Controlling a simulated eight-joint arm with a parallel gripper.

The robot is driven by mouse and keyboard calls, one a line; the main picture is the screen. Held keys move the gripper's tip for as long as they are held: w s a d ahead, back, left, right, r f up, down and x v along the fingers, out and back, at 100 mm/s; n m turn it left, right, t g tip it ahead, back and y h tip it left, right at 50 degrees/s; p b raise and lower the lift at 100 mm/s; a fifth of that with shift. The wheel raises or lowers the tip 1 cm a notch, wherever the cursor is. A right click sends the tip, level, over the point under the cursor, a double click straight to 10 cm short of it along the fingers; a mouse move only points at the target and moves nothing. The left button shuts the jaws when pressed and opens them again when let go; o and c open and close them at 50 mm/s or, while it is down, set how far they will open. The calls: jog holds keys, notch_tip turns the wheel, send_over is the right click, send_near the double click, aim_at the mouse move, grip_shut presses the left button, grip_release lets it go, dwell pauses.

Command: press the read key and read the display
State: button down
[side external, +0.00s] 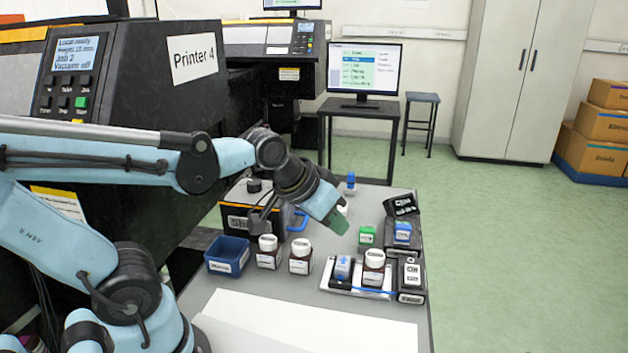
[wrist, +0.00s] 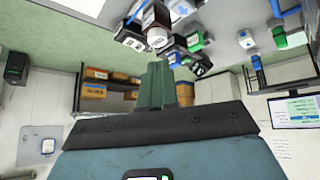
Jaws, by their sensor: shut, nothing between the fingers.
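My gripper (side external: 338,219) hangs over the table with its green fingertips shut and nothing between them. In the wrist view the shut fingers (wrist: 157,86) point up the picture, toward the table items. A small black unit with a tilted dark face (side external: 402,204) stands at the table's back right; its pale marks are too small to read. A black unit with white labels (side external: 411,274) stands at the right front, beside a flat pale plate (side external: 340,288). I cannot tell which part is the read key. My gripper is apart from both units, to their left.
A white-capped brown bottle (side external: 373,269) and a blue-and-white block (side external: 342,267) stand at the plate. Two more bottles (side external: 268,252) (side external: 300,257) and a blue bin (side external: 227,256) stand left. Green (side external: 366,235) and blue (side external: 402,232) blocks stand behind. White sheets (side external: 300,325) cover the front.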

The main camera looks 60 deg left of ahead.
jog(key=shift+s+d+f+m, duration=0.1)
jog(key=shift+s+f+m, duration=0.25)
jog(key=shift+s, duration=0.5)
jog(key=shift+s+d+f+m, duration=0.15)
jog(key=shift+s+f, duration=0.35)
jog(key=shift+s, duration=0.35)
